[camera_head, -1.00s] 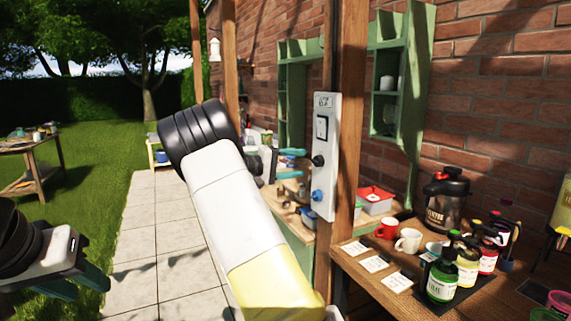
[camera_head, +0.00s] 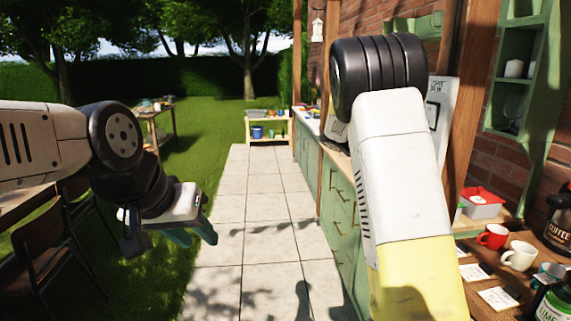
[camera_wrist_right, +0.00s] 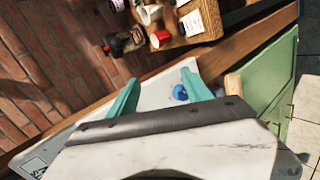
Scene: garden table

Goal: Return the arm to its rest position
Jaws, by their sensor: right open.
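My right arm (camera_head: 405,170), white and yellow with a black ribbed joint, is raised in the head view and hides its own gripper there. In the right wrist view my right gripper (camera_wrist_right: 160,79) is open, its two teal fingers apart with nothing held. A white panel (camera_wrist_right: 155,98) with a blue knob (camera_wrist_right: 180,92) lies beyond the fingers. The knob appears close to one finger; I cannot tell whether they touch.
The white panel (camera_head: 441,100) is on a wooden post, partly behind my right arm. A worktop at right holds a red mug (camera_head: 493,236), a white mug (camera_head: 518,256) and bottles. Green cabinets (camera_head: 340,205) line the paving (camera_head: 262,215). A chair (camera_head: 40,245) stands at left.

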